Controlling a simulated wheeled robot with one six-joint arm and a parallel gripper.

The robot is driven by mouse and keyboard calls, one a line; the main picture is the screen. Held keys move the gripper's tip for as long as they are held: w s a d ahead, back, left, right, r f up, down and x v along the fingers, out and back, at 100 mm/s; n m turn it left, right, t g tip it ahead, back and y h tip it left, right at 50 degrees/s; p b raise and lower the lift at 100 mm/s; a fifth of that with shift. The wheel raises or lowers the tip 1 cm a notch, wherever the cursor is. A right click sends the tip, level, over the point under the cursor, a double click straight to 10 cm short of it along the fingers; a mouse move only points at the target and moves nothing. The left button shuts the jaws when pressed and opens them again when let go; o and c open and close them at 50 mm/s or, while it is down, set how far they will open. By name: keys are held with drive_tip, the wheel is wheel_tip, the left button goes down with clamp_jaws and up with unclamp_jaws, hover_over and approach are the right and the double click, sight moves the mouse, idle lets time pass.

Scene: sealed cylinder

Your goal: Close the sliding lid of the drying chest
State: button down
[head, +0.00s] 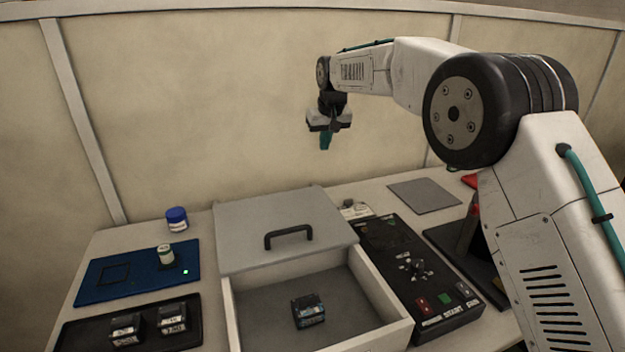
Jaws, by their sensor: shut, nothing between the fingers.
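The drying chest (390,322) stands at the front middle of the table, a pale open-topped box. Its grey sliding lid (240,232) covers the back part and leaves the front part open. A black handle (289,237) sits on the lid near its front edge. Inside the open part lies a small dark block with a blue label (308,310). My gripper (325,143) hangs pointing down, well above the back of the lid and apart from it. Its teal fingers are shut and hold nothing.
A black control panel (440,317) with buttons and a knob adjoins the chest's right side. At left are a blue mat (110,290) with a small vial (166,255), a blue-capped jar (176,220) and a black tray (85,332) with two dark blocks. A grey plate (424,196) lies back right.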

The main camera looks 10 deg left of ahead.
drive_tip(key=a+f, duration=0.3)
drive_tip(key=f, duration=0.9)
drive_tip(key=shift+w+a+f, duration=0.3)
drive_tip(key=shift+a+f, duration=0.1)
drive_tip(key=shift+n, duration=0.3)
